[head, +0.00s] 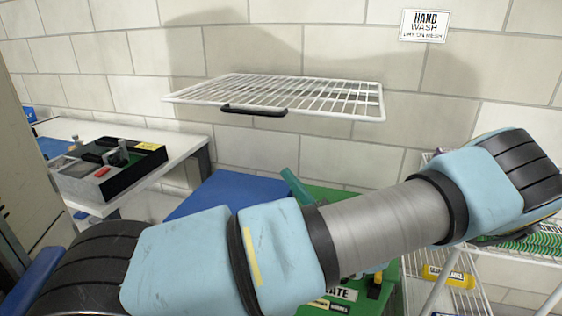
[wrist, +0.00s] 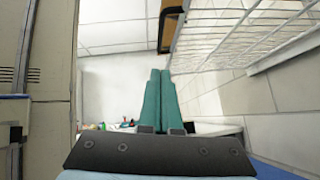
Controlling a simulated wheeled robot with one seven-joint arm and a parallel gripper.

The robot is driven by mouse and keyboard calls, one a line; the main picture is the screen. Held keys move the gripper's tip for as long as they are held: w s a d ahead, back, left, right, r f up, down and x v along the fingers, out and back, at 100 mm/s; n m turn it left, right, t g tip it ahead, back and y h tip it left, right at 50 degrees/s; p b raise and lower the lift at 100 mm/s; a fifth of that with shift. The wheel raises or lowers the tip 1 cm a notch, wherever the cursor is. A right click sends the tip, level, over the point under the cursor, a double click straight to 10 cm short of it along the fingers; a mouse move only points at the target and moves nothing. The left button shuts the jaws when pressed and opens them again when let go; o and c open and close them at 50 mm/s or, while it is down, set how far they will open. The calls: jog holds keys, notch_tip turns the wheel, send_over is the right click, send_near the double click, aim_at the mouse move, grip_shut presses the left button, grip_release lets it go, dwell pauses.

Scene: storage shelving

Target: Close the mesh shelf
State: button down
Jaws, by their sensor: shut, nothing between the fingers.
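The white wire mesh shelf (head: 290,93) juts out from the tiled wall in the head view, roughly level. A black handle (head: 253,111) is on its front edge, left of the middle. In the wrist view the mesh shelf (wrist: 250,22) fills the upper right, and the dark handle (wrist: 171,22) is at top centre. My gripper (wrist: 160,72) is shut and empty, its teal fingers together, apart from the handle in that view. In the head view a teal part of my gripper (head: 292,184) shows below the shelf; my arm hides the rest.
A table with a black-and-grey box (head: 107,170) stands at left. A beige cabinet (head: 35,165) is at the far left, also at left in the wrist view. A wire rack (head: 500,258) is at lower right. A hand wash sign (head: 425,25) hangs on the wall.

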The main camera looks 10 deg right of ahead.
jog(key=d+r+p+x, duration=0.2)
jog(key=p+x, duration=0.1)
jog(key=x, duration=0.8)
jog(key=shift+s+a, duration=0.15)
jog(key=shift+s, duration=0.1)
